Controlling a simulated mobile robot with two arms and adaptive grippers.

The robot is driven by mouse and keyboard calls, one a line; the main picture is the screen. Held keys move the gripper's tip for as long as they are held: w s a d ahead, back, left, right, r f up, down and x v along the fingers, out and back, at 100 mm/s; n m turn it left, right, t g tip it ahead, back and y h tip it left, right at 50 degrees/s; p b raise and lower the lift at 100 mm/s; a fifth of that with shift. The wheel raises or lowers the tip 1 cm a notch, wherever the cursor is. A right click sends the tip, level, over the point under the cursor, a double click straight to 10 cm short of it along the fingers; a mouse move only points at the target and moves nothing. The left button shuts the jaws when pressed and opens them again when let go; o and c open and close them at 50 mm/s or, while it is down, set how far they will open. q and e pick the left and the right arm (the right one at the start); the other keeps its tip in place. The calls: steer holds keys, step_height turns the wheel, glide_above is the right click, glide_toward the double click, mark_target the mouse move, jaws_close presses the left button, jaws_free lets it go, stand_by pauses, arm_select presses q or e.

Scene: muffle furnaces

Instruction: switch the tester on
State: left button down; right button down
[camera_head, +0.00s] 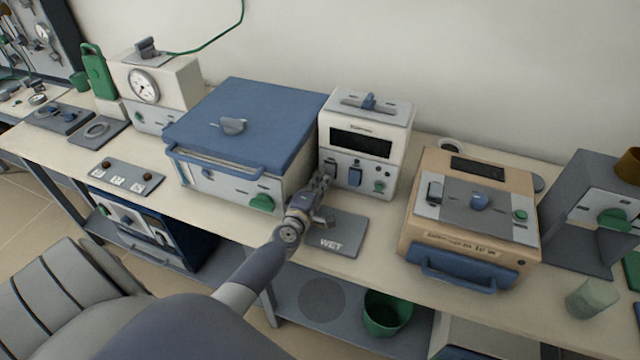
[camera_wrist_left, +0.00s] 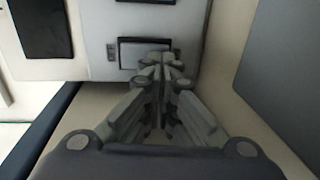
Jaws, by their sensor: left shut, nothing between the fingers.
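The tester appears to be the white box (camera_head: 366,120) with a dark display and small switches on its lower front; I cannot read its label. My left gripper (camera_head: 322,182) is shut and empty, with its fingertips close to the lower left of that front. In the left wrist view the closed fingertips (camera_wrist_left: 160,65) overlap a light, dark-framed switch (camera_wrist_left: 143,52) on the white panel. I cannot tell whether they touch it, or which way it is set. A blue-grey switch (camera_head: 355,173) sits to the right of the fingers. My right gripper is not in view.
A blue-lidded box (camera_head: 245,115) stands left of the tester, close beside my gripper. A grey mat marked WET (camera_head: 345,235) lies in front of the tester. A tan box with a blue handle (camera_head: 470,205) stands to the right. A green bin (camera_head: 388,313) is below the bench.

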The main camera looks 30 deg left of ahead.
arm_select(q)
steer(key=shift+w+f+b, duration=0.2)
steer(key=shift+f+b, duration=0.3)
steer(key=shift+b, duration=0.65)
steer(key=shift+r, duration=0.4)
steer(key=shift+s+d, duration=0.1)
steer(key=shift+s, duration=0.35)
steer(key=v, duration=1.1)
steer(key=shift+f, duration=0.25)
